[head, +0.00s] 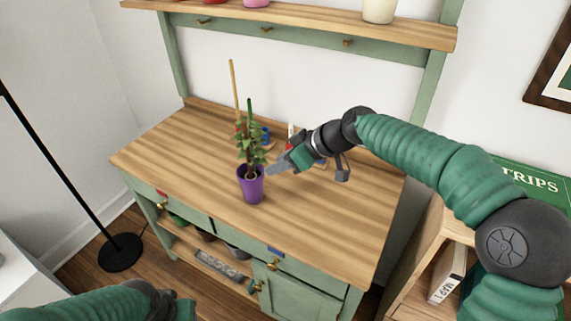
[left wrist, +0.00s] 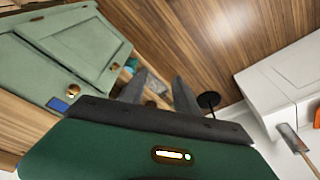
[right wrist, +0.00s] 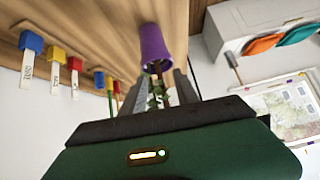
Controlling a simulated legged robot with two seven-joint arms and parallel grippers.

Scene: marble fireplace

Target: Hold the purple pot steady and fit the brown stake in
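The purple pot (head: 252,188) stands upright near the front of the wooden tabletop, with a leafy plant (head: 250,152) and a green stick (head: 249,112) rising from it. The tall brown stake (head: 234,92) stands upright behind the plant; leaves hide its lower end. My right gripper (head: 276,168) is just right of the pot, open. In the right wrist view the pot (right wrist: 154,48) and foliage show beyond and between its parted fingers (right wrist: 160,78); I cannot tell whether they touch. My left gripper (left wrist: 160,82) is open and empty, low in front of the bench.
Coloured blocks with white labels (right wrist: 58,56) stand on the tabletop behind the right gripper. A shelf (head: 300,30) runs above the back. A black lamp (head: 120,252) stands at the left. The tabletop's left side (head: 175,150) and right front are clear.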

